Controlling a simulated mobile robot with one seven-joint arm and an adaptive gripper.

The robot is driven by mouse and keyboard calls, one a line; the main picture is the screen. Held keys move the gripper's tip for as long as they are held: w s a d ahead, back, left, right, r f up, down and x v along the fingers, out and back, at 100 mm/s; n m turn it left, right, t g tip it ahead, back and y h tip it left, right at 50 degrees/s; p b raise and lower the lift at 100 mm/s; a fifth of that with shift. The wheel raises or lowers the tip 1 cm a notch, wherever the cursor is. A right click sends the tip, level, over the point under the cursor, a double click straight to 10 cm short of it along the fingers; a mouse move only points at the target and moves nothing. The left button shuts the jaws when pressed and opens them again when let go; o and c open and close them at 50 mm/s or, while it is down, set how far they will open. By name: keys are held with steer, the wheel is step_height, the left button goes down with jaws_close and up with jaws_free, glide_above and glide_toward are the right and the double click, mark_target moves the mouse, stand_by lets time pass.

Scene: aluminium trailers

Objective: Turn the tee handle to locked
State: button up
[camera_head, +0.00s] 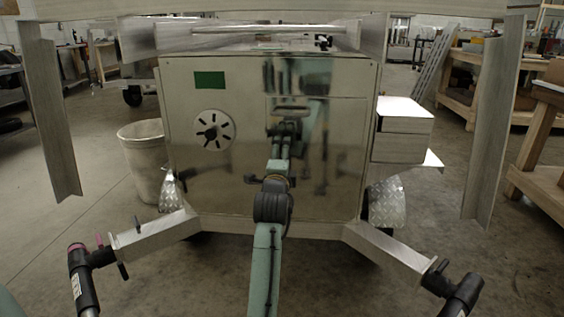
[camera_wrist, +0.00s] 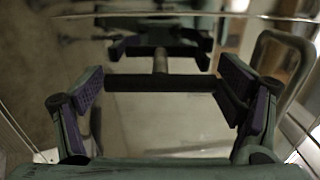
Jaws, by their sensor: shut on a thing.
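In the wrist view the tee handle (camera_wrist: 150,84) is a dark crossbar lying level across the picture. Its stem (camera_wrist: 160,60) runs from the bar's middle toward a shiny panel. My gripper (camera_wrist: 161,80) has its purple-padded fingers at the two ends of the bar, shut on it. The panel mirrors the fingers and bar just above. In the head view my arm reaches up to the metal box front (camera_head: 190,80); the tee handle is too small and too covered to make out there. No lock marking is legible.
A curved grey grab handle (camera_wrist: 303,50) stands close to the right finger. A round vent (camera_head: 213,131) and green label (camera_head: 209,80) are on the box front. Metal beams (camera_head: 160,235) flank my arm low down. A bin (camera_head: 143,160) stands left.

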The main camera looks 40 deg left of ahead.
stand_by(0.4)
steer(key=o, duration=1)
steer(key=shift+s, duration=0.1)
steer(key=v, duration=1.2)
steer(key=shift+a, duration=0.1)
